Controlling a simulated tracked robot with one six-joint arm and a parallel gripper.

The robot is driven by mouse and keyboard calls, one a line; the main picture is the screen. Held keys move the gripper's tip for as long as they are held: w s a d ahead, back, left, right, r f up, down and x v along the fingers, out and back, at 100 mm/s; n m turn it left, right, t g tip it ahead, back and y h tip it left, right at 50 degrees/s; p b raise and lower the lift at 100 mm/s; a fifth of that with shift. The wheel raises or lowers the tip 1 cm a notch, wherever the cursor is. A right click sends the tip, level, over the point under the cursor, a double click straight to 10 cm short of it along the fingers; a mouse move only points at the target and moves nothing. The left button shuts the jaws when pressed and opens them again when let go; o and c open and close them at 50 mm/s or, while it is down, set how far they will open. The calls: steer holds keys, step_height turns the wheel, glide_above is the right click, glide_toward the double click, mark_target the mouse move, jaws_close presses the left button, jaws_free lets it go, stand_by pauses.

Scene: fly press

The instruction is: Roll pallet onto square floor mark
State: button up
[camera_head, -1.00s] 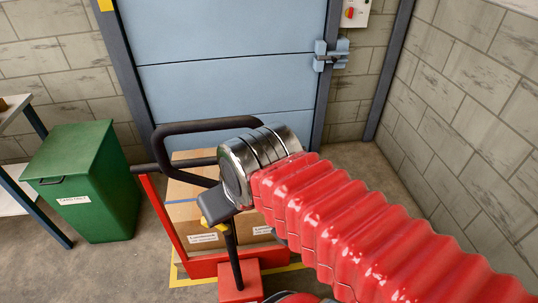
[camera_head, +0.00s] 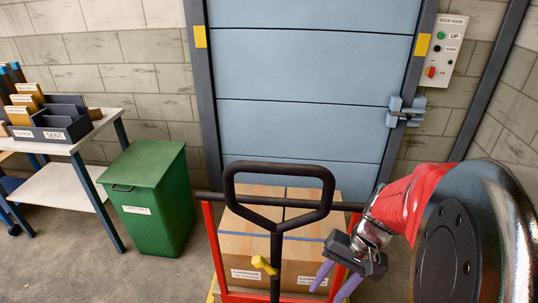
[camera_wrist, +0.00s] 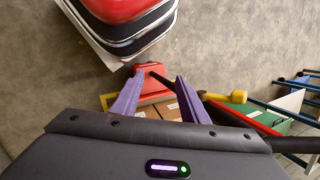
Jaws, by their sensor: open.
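The red pallet truck (camera_head: 213,250) stands in front of the blue door, loaded with cardboard boxes (camera_head: 255,245). Its black loop handle (camera_head: 279,228) stands up in front of the boxes, with a yellow lever (camera_head: 264,265) on its stem. My gripper (camera_head: 333,296) is open and empty, right of the handle stem and apart from it. In the wrist view its purple fingers (camera_wrist: 158,88) spread above the red truck and boxes. A yellow floor line (camera_head: 210,294) shows beside the truck; the rest of the mark is hidden, and I cannot tell how the pallet sits on it.
A green lidded bin (camera_head: 150,205) stands left of the truck. A white table (camera_head: 75,148) with a sorting tray (camera_head: 62,125) is farther left. The blue door (camera_head: 310,90) has a latch (camera_head: 405,112) and a control box (camera_head: 441,48) at right. Floor between bin and truck is clear.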

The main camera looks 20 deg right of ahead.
steer(key=w+d+f+m+t+y, duration=0.4)
steer(key=f+m+t+y, duration=0.1)
steer(key=t+y, duration=0.15)
steer(key=w+d+r+t+h, duration=0.2)
steer(key=d+t, duration=0.4)
steer(key=d, duration=0.1)
steer(key=w+d+r+t+h, duration=0.2)
steer(key=w+d+t, duration=0.1)
steer(key=d+t, duration=0.2)
steer(key=shift+w+d+r+n+t, duration=0.2)
steer(key=shift+w+d+n+t, duration=0.15)
steer(key=shift+d, duration=0.65)
steer(key=shift+x, duration=6.9)
steer(key=shift+c, duration=0.2)
